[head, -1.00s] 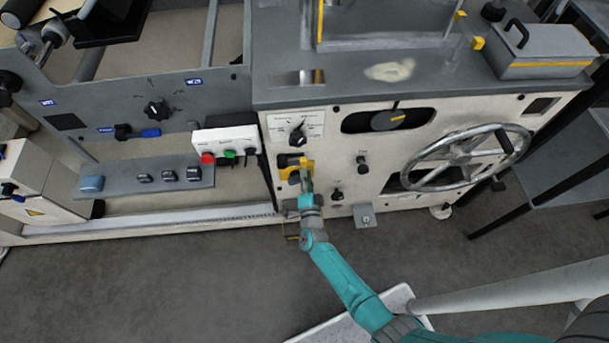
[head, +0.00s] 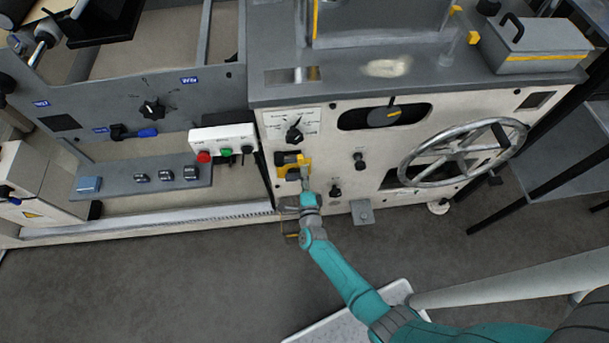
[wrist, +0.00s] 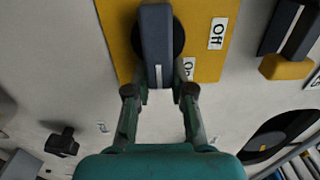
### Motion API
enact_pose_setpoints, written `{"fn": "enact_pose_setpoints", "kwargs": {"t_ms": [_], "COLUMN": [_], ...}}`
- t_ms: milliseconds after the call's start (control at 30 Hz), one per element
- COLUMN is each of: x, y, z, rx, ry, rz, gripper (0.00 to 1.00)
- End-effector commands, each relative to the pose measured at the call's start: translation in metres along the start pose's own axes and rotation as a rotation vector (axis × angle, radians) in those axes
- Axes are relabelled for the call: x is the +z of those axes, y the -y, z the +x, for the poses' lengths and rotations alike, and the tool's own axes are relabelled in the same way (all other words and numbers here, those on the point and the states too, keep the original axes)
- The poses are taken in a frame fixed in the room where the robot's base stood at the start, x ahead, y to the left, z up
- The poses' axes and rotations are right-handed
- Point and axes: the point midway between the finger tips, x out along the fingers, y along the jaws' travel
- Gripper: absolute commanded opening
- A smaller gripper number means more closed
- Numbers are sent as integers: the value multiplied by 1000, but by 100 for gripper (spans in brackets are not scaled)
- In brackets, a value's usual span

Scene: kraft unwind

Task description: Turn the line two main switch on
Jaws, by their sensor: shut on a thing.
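The switch is a dark rotary handle (wrist: 157,45) with a white line near its lower end, on a yellow plate (wrist: 220,70) marked Off and On in the wrist view. The handle stands upright in that view, its white line end beside the partly covered On label. Off is higher and to the right. My gripper (wrist: 160,90) is shut on the handle's lower end, one finger on each side. In the head view, my gripper (head: 306,186) reaches up to the yellow plate (head: 292,166) on the cream panel and hides much of the switch.
A second dark handle with a yellow part (wrist: 287,66) is close by on the right in the wrist view. A selector dial (head: 294,134) is above the plate, small knobs (head: 359,160) and a large handwheel (head: 462,155) to its right. Grey floor (head: 180,270) is clear in front.

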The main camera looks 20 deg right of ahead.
Motion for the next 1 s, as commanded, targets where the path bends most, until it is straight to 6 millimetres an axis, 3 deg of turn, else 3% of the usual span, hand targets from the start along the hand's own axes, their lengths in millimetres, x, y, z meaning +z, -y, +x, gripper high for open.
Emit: {"fn": "enact_pose_setpoints", "kwargs": {"t_ms": [300,333,400,767,1000], "x": [6,6,6,4,4], "y": [-5,-5,-4,-2,-2], "z": [-4,-4,-4,-4,-36], "rx": [12,12,11,6,6], "ry": [18,18,17,10,12], "rz": [-4,-4,-5,-1,-1], "gripper": [0,30,47,48,48]}}
